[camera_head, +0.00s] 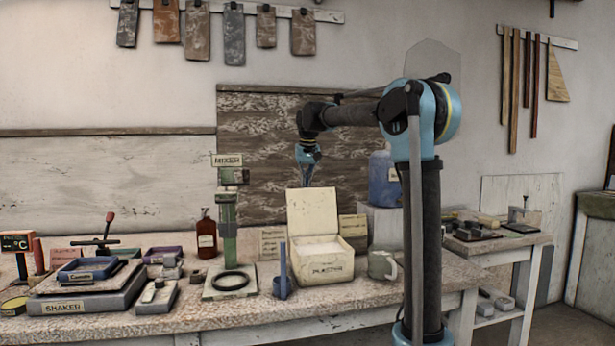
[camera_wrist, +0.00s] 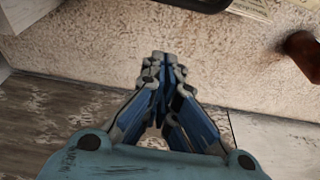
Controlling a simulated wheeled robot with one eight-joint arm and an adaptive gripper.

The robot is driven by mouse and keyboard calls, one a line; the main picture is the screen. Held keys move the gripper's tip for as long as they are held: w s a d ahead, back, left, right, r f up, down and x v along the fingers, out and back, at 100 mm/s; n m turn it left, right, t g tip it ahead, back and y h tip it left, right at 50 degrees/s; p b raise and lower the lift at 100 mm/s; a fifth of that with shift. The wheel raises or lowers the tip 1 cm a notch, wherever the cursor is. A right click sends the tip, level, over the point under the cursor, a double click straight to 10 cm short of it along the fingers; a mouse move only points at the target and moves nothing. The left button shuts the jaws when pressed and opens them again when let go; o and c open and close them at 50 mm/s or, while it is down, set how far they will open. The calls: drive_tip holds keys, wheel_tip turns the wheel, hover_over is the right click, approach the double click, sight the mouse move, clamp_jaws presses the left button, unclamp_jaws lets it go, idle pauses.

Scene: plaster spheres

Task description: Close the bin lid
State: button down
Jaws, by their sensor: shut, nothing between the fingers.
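The cream plaster bin (camera_head: 322,263) stands on the workbench, with white plaster showing inside. Its lid (camera_head: 313,217) is open, standing upright at the back of the bin and leaning slightly. My gripper (camera_head: 305,183) hangs above and behind the lid, its lower tip close to the lid's top left corner in the head view; whether they touch cannot be told. In the wrist view my gripper (camera_wrist: 160,58) is shut and empty, pointing toward the speckled bench top. A dark edge with part of a pale label shows at the top of the wrist view; the lid is not clearly seen there.
A green mixer stand (camera_head: 228,235) and a blue holder (camera_head: 284,273) stand left of the bin.

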drive_tip(key=shift+s+d+f, duration=0.15)
drive_tip(key=shift+s+f, duration=0.05)
drive_tip(key=shift+s, duration=0.4)
drive_tip(key=shift+s+d+f, duration=0.15)
drive_tip(key=shift+s+f, duration=0.05)
drive_tip(key=shift+s, duration=0.4)
drive_tip(key=shift+s+d+f, duration=0.15)
drive_tip(key=shift+s+f, duration=0.05)
drive_tip(key=shift+s, duration=0.4)
